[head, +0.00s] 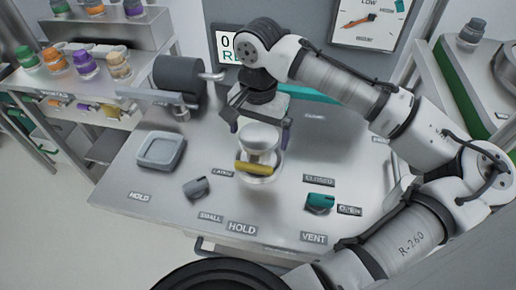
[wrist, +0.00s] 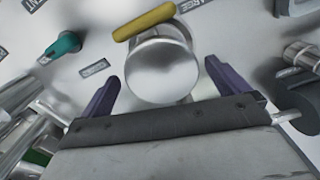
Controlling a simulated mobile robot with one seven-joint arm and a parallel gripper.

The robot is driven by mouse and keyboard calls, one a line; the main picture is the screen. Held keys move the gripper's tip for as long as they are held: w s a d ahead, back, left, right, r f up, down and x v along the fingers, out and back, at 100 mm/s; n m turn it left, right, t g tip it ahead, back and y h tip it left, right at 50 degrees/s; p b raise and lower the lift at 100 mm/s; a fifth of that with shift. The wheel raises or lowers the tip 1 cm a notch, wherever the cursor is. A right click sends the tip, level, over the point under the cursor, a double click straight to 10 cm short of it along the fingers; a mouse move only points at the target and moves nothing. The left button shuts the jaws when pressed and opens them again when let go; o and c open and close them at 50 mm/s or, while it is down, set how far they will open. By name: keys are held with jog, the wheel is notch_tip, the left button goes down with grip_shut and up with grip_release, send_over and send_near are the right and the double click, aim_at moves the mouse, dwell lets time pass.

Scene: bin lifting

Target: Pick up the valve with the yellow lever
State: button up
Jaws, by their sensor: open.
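The valve is a silvery round-topped body (head: 262,137) with a yellow lever (head: 255,168) on its front side, standing on the metal worktop. In the wrist view the valve's round top (wrist: 160,70) lies between and just beyond my fingertips, with the yellow lever (wrist: 144,22) at its far side. My gripper (head: 259,130) is open above and around the top of the valve, with purple fingers on either side. In the wrist view my gripper (wrist: 160,78) shows a gap between each finger and the valve. Whether the fingers reach below its rim I cannot tell.
A teal lever (head: 320,202) and a grey lever (head: 196,187) sit on the worktop (head: 270,222) on either side. A square grey dish (head: 161,151) lies at left. A dark cylinder (head: 178,74) with a pipe stands behind left. Shelves of coloured jars (head: 84,64) are farther left.

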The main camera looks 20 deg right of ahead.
jog(key=f, duration=0.4)
jog(key=shift+s+a+p, duration=0.15)
jog(key=shift+a+p, duration=0.1)
jog(key=shift+p, duration=0.15)
jog(key=shift+c, duration=0.4)
jog(key=c, duration=1.5)
